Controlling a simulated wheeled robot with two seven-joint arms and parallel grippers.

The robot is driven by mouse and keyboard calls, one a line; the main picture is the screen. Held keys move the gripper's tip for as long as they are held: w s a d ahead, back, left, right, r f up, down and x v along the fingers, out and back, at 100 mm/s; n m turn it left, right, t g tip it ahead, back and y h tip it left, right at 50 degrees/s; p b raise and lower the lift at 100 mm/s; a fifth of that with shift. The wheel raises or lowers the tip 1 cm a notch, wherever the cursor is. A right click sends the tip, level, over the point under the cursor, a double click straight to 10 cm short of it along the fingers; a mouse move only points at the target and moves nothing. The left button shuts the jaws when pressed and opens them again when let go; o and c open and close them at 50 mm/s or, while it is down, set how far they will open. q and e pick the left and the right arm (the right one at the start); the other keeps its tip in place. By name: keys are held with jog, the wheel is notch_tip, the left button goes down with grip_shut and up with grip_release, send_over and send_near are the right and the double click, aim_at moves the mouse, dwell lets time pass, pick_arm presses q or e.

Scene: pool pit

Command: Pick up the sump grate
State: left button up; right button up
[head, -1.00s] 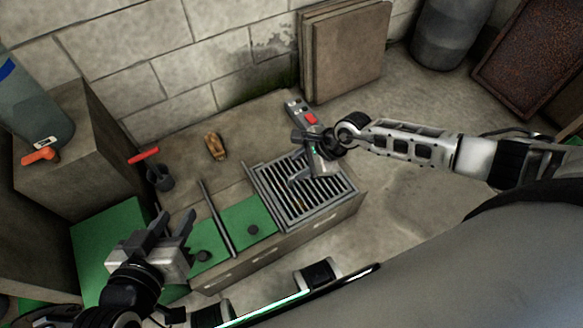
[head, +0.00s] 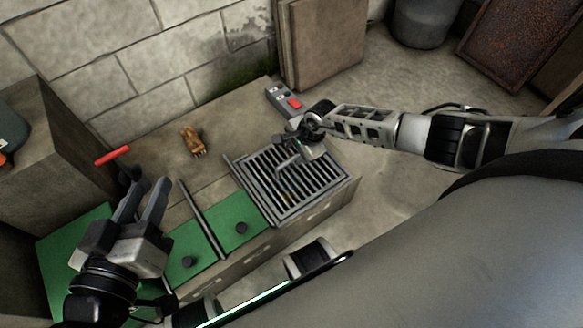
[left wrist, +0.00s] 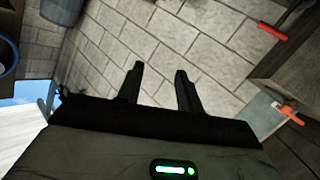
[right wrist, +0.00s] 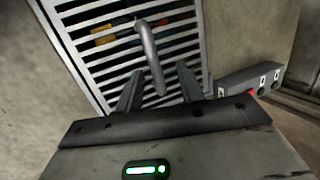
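The sump grate (head: 290,186) is a grey slatted metal panel with a raised bar handle, set in a frame at the right end of the low bench. In the right wrist view the grate (right wrist: 95,50) fills the upper middle, with its handle (right wrist: 147,50) upright in the picture. My right gripper (head: 286,163) is over the grate's far side. In the right wrist view its fingers (right wrist: 158,85) are apart, and the handle's lower end shows between them; contact cannot be told. My left gripper (head: 145,195) is open and empty above the green panels, also seen open in its wrist view (left wrist: 157,78).
Green panels (head: 240,222) with dark knobs and a dark bar (head: 203,220) lie left of the grate. A brown object (head: 193,141) and a grey box with a red button (head: 284,99) sit behind. Boards (head: 325,40) lean on the wall.

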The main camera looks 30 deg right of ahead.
aim_at(292, 158)
jog(key=b+x, duration=0.1)
jog(key=x, duration=0.2)
jog(key=b+x, duration=0.1)
jog(key=shift+s+f+b, duration=0.3)
jog(key=shift+s, duration=0.05)
jog(key=shift+w+a+f, duration=0.1)
jog(key=shift+f, duration=0.05)
pick_arm(q)
jog(key=shift+w+d+r+n+t+h, duration=0.1)
jog(key=shift+d+r+n+t+h, duration=0.25)
jog(key=shift+r+n+h, duration=0.2)
pick_arm(e)
grip_shut()
jog(key=shift+w, duration=0.1)
jog(key=shift+r, duration=0.25)
